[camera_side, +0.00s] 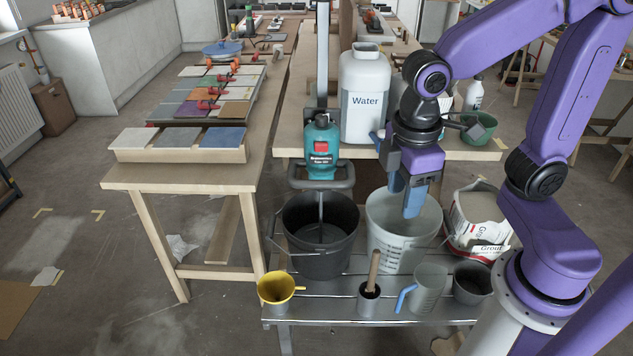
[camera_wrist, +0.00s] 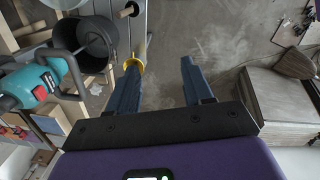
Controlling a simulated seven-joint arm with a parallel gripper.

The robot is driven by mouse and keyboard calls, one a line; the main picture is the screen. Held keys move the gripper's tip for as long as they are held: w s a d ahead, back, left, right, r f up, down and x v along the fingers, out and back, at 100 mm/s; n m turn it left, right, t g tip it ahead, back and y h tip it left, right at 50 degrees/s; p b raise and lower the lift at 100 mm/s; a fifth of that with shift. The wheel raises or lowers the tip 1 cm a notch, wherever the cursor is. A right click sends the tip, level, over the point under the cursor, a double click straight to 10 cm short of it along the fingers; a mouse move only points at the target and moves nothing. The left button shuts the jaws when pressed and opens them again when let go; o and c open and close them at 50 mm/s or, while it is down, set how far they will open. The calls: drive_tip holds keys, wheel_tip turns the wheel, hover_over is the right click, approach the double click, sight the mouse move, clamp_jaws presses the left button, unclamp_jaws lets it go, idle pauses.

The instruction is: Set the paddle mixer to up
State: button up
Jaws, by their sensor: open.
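The paddle mixer (camera_side: 322,150) has a teal body with a red patch and a dark handle frame. It is mounted on an upright post, and its shaft points down into the black bucket (camera_side: 320,262); the shaft's lower end is hard to make out. In the wrist view the mixer (camera_wrist: 32,85) is at the left, outside my jaws. My gripper (camera_side: 412,200) is open and empty, pointing down over the pale graduated bucket (camera_side: 392,255), to the right of the mixer and apart from it. Its two blue fingers (camera_wrist: 160,68) are spread in the wrist view.
A white water canister (camera_side: 364,100) stands on the bench behind. A yellow funnel (camera_side: 277,288), a clear jug (camera_side: 428,288) and a grout bag (camera_side: 478,222) are on or near the metal stand.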

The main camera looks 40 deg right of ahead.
drive_tip(key=w+a+r+m+h, duration=0.1)
drive_tip(key=w+a, duration=0.1)
drive_tip(key=w, duration=0.6)
drive_tip(key=w+a+r+h, duration=0.1)
drive_tip(key=w+a, duration=0.1)
drive_tip(key=w, duration=0.5)
drive_tip(key=m+g+h, duration=0.2)
approach(317, 181)
drive_tip(key=x, duration=0.9)
drive_tip(key=shift+s, duration=0.1)
clamp_jaws()
